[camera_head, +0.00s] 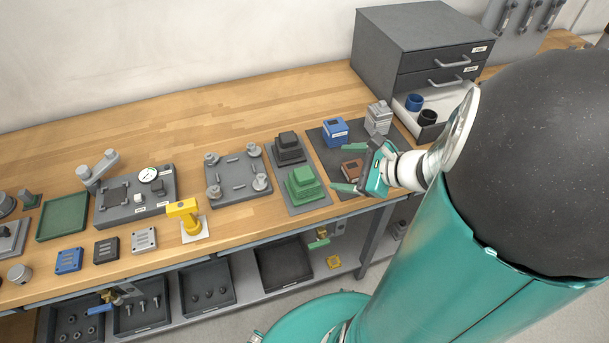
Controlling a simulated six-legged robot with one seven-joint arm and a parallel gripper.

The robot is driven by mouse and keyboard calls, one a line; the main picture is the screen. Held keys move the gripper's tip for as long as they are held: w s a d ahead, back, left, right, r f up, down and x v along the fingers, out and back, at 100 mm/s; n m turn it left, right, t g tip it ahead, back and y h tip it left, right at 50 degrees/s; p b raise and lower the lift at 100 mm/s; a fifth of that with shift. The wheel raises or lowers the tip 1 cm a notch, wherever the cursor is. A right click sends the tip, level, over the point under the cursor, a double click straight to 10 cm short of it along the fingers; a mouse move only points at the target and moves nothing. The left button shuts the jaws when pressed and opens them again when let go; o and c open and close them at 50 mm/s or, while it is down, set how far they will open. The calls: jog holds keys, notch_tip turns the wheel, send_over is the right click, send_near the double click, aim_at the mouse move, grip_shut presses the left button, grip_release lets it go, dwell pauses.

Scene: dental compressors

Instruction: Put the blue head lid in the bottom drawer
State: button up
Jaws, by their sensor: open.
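A blue block-shaped part (335,131), which looks like the blue head lid, sits at the back of a dark mat (325,152) on the bench. A flat blue plate with slots (68,261) lies at the far left. The bottom drawer (400,118) of the grey cabinet is pulled out. It holds a blue cup-like part (414,102) and a black one (428,117). My gripper (349,168) is open, with green-tipped fingers spread to the left. It is low near a brown block (352,169), in front of the blue block. Whether it touches the brown block is unclear.
A light grey stacked part (378,118) stands right of the blue block, near the drawer. Green (303,184) and black (288,145) stepped parts stand left of the mat. The upper drawers (440,75) are shut. The bench's back left is clear.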

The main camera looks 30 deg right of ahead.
jog(key=s+a+r+n+g+h, duration=0.1)
jog(key=s+a+r+n+g, duration=0.1)
jog(key=a+n, duration=0.5)
jog(key=s+a+r+n+g+h, duration=0.1)
jog(key=s+a+r+n+g, duration=0.2)
jog(key=a+n, duration=0.4)
jog(key=r+n+g, duration=0.1)
jog(key=n, duration=0.3)
jog(key=shift+s+r+n+h, duration=0.3)
jog(key=shift+s+r+h, duration=0.05)
jog(key=shift+r+h, duration=0.05)
jog(key=shift+o, duration=0.5)
jog(key=r+n+h, duration=0.1)
jog(key=n, duration=0.1)
jog(key=r+n+h, duration=0.1)
jog(key=r, duration=0.1)
jog(key=s+r+n+t, duration=0.1)
jog(key=n, duration=0.1)
jog(key=shift+s+a+r+n+h, duration=0.1)
jog(key=shift+a+r+n+h, duration=0.05)
jog(key=shift+a+n+h, duration=0.2)
jog(key=shift+d+r+n, duration=0.1)
jog(key=shift+r+n, duration=0.15)
